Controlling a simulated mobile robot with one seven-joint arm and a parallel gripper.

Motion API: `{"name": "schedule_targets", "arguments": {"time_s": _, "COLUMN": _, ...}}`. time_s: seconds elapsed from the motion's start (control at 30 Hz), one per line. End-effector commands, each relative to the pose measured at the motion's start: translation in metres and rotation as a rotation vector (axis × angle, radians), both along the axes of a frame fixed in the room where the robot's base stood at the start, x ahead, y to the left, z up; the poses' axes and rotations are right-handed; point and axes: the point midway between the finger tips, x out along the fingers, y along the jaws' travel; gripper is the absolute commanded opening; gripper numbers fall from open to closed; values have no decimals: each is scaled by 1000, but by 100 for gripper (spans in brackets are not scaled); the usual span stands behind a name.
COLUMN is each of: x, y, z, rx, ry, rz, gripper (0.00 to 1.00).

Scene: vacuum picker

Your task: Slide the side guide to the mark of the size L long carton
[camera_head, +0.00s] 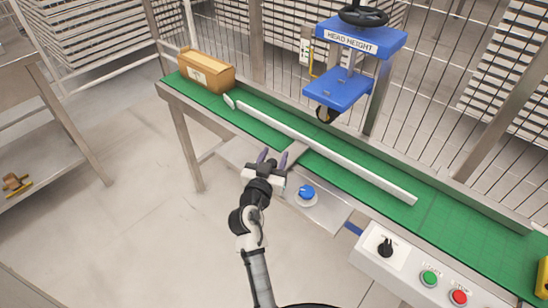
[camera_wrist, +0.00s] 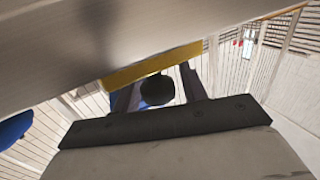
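The side guide (camera_head: 330,152) is a long pale rail lying lengthwise over the green conveyor belt. A grey crossbar (camera_head: 295,152) reaches from it toward the front edge. My gripper (camera_head: 273,157) is at the belt's front edge, beside the crossbar's near end. In the wrist view my gripper (camera_wrist: 158,88) is open, with a round black knob (camera_wrist: 157,91) visible between its fingers; I cannot tell whether they touch it. A yellow strip (camera_wrist: 152,66) runs behind the fingers along a grey surface. No size marks are readable.
A brown carton (camera_head: 206,71) sits at the belt's far left end. A blue knob (camera_head: 306,191) is on a front plate right of my gripper. A control box (camera_head: 400,262) with a black switch, green button and red button is front right. A blue head-height unit (camera_head: 350,65) stands behind.

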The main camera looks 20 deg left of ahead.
Motion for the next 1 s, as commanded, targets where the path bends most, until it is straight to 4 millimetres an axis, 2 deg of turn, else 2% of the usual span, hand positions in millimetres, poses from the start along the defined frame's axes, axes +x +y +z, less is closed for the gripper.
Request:
{"name": "schedule_targets", "arguments": {"time_s": 0.33, "x": -1, "y": 0, "z": 0, "rx": 0, "ry": 0, "rz": 0, "gripper": 50}}
{"name": "schedule_targets", "arguments": {"time_s": 0.47, "x": -13, "y": 0, "z": -3, "rx": -1, "ry": 0, "rz": 2, "gripper": 50}}
{"name": "schedule_targets", "arguments": {"time_s": 0.57, "x": -31, "y": -2, "z": -5, "rx": 1, "ry": 0, "rz": 2, "gripper": 50}}
{"name": "schedule_targets", "arguments": {"time_s": 0.8, "x": -87, "y": -4, "z": -6, "rx": 2, "ry": 1, "rz": 3, "gripper": 50}}
{"name": "schedule_targets", "arguments": {"time_s": 1.0, "x": -122, "y": -5, "z": -4, "rx": 0, "ry": 0, "rz": 3, "gripper": 50}}
